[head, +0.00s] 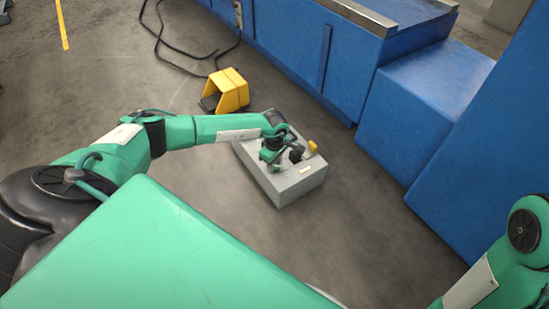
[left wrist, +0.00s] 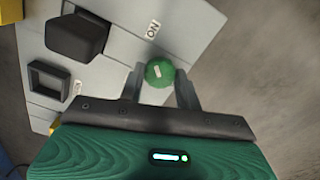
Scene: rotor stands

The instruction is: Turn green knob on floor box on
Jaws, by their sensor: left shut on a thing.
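The grey floor box (head: 301,184) stands on the concrete floor in the middle of the head view. My left gripper (head: 268,157) reaches down over its near left side. In the left wrist view the green knob (left wrist: 160,72) sits between the two fingers of my left gripper (left wrist: 161,82), which is shut on it. The knob has a short white mark, slightly tilted. An "ON" label (left wrist: 152,29) is on the box face just above the knob.
The box also carries a black block-shaped control (left wrist: 77,37), a black square frame (left wrist: 48,78) and a yellow knob (head: 312,147). A yellow pedal housing (head: 232,88) stands behind the box, with a black cable (head: 172,45) beyond. Blue machinery (head: 420,105) stands to the right.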

